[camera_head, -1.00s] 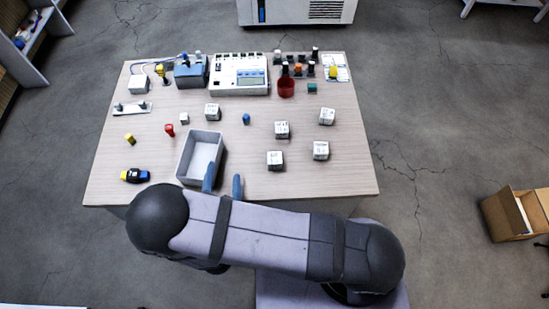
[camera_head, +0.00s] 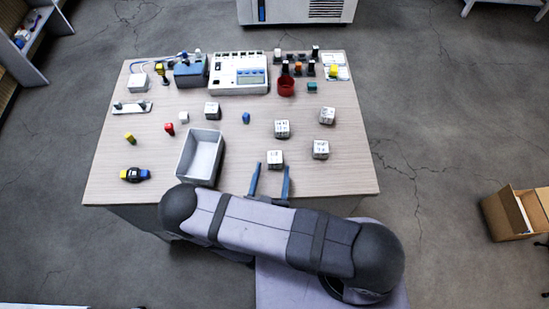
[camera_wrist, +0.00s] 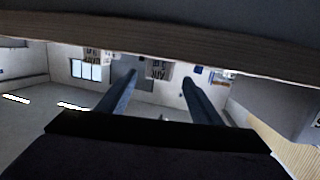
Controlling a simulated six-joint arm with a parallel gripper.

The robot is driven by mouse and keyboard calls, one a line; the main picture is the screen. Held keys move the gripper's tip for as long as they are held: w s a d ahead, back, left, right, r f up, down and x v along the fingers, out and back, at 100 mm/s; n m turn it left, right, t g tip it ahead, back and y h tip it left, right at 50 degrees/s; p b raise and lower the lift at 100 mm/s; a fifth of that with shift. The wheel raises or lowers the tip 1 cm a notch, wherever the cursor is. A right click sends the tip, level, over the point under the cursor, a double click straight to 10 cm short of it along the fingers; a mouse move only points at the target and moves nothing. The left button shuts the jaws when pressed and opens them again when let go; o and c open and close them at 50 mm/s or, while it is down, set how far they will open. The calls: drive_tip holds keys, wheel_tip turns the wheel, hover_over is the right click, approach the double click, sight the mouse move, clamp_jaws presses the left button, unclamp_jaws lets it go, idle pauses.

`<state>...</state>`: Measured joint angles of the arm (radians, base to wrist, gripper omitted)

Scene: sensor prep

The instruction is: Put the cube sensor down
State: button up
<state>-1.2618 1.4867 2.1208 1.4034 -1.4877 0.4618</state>
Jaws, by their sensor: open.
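Several white cubes with dark lettering stand on the table; which is the cube sensor I cannot tell. The nearest labelled cube (camera_head: 275,159) is by the table's front edge. My gripper (camera_head: 272,167) is open and empty, its two blue-grey fingers pointing at this cube from the front. Whether the tips reach around it is unclear.
An open, empty grey bin (camera_head: 219,160) stands left of my gripper. A white meter (camera_head: 238,88), a red cup (camera_head: 286,88) and small parts line the back. A yellow and black item (camera_head: 135,175) lies front left. The table's (camera_head: 350,185) front right corner is clear.

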sight(274, 164)
drive_tip(key=shift+w+f, duration=0.1)
drive_tip(key=shift+w, duration=0.25)
drive_tip(key=shift+d, duration=0.1)
drive_tip(key=shift+p+x, duration=1.3)
drive_tip(key=shift+x, duration=0.55)
drive_tip(key=shift+w+d+f, duration=0.1)
drive_tip(key=shift+w, duration=0.6)
drive_tip(key=c, duration=1.3)
drive_tip(key=shift+p, duration=0.3)
wheel_tip(274, 164, up, 10)
drive_tip(key=p, duration=0.8)
